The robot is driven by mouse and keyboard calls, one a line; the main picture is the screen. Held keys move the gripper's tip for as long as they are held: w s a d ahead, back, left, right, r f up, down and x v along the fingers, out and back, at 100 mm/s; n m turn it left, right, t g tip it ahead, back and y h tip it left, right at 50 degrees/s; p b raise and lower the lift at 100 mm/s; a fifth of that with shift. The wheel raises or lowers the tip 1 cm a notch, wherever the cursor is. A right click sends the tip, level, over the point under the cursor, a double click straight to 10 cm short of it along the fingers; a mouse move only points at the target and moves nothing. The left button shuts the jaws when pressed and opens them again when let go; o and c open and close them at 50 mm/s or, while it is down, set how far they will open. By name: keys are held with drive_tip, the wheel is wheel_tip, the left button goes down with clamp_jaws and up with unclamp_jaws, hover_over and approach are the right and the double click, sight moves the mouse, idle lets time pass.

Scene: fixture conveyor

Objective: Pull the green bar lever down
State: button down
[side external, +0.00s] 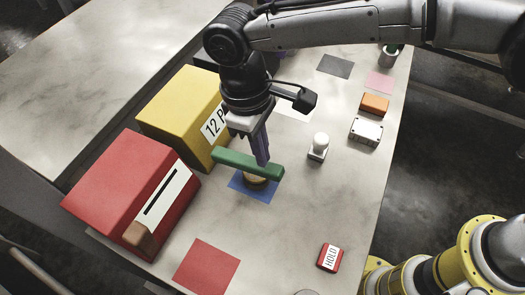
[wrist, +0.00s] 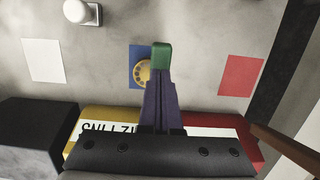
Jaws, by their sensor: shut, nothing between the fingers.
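The green bar lever (side external: 235,162) lies roughly level above a round tan base on a blue square (side external: 240,184), beside the yellow box. In the wrist view only a short green end of the bar (wrist: 161,54) shows past my fingertips; the rest is hidden behind them. My gripper (side external: 263,162) points down with its purple fingers shut and empty, at the bar's right half. The shut fingers (wrist: 159,80) also show in the wrist view, covering part of the yellow round base (wrist: 142,74). I cannot tell whether the fingertips touch the bar.
A yellow box (side external: 183,105) and a red slotted box (side external: 125,185) stand left of the lever. A white knob (side external: 319,146) stands to its right. A red square (side external: 207,266) and a red "HOLD" block (side external: 330,257) lie in front. Bare table lies between them.

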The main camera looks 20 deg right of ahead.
sight(269, 167)
drive_tip(key=shift+s+f, duration=0.1)
drive_tip(key=shift+f, duration=0.35)
drive_tip(key=shift+s+d+f, duration=0.2)
drive_tip(key=shift+f, duration=0.35)
drive_tip(key=shift+s+d+f, duration=0.15)
drive_tip(key=shift+d+f, duration=0.05)
drive_tip(key=shift+f, duration=0.35)
drive_tip(key=shift+r, duration=0.1)
